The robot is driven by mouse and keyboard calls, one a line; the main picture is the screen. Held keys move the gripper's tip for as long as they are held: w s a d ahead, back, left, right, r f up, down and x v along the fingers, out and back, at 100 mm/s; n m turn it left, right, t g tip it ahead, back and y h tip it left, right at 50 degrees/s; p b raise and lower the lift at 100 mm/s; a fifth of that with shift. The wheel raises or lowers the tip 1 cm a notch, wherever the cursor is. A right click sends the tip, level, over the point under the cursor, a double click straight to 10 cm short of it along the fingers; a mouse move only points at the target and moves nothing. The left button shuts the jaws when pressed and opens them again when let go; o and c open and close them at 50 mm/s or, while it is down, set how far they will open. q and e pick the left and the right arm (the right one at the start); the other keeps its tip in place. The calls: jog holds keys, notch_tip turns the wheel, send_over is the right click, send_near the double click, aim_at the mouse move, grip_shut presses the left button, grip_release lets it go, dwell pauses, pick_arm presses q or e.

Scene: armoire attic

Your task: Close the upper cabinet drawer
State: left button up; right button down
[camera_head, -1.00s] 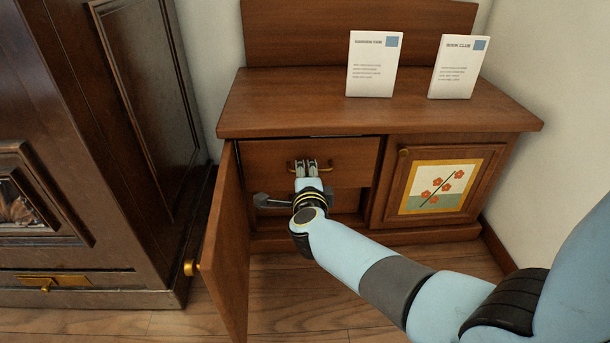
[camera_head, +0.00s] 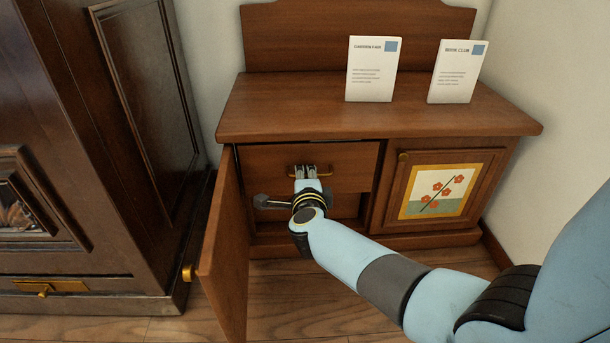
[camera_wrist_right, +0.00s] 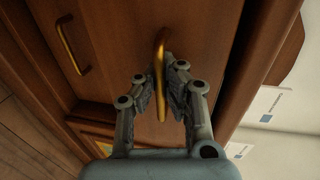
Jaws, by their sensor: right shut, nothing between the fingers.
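The upper drawer (camera_head: 275,160) has a plain brown front with a brass handle (camera_head: 324,176). It sits in the left part of the wooden cabinet, under the top board. It looks almost flush, with a thin dark gap above it; the exact depth is hard to tell. My right gripper (camera_head: 305,170) is at the drawer front by the handle. In the right wrist view, the brass handle (camera_wrist_right: 161,60) stands between or just in front of the fingers (camera_wrist_right: 165,95), which are shut with nothing gripped. My left gripper is not in view.
A cabinet door (camera_head: 225,250) stands open left of the drawer. A second brass handle (camera_wrist_right: 72,45) shows in the right wrist view. Two cards, Garden Fair (camera_head: 371,70) and Book Club (camera_head: 457,72), stand on the cabinet top. A dark armoire (camera_head: 90,150) is at the left.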

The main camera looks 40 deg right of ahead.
jog(key=x, duration=0.2)
jog(key=r+x, duration=0.1)
jog(key=x, duration=0.2)
jog(key=b+x, duration=0.1)
jog(key=x, duration=0.1)
jog(key=shift+w+d+r, duration=0.15)
jog(key=shift+w, duration=0.15)
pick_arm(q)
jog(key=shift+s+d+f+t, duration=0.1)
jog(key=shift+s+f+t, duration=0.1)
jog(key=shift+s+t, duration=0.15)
pick_arm(e)
jog(key=c, duration=1.7)
grip_release()
jog(key=v, duration=1.2)
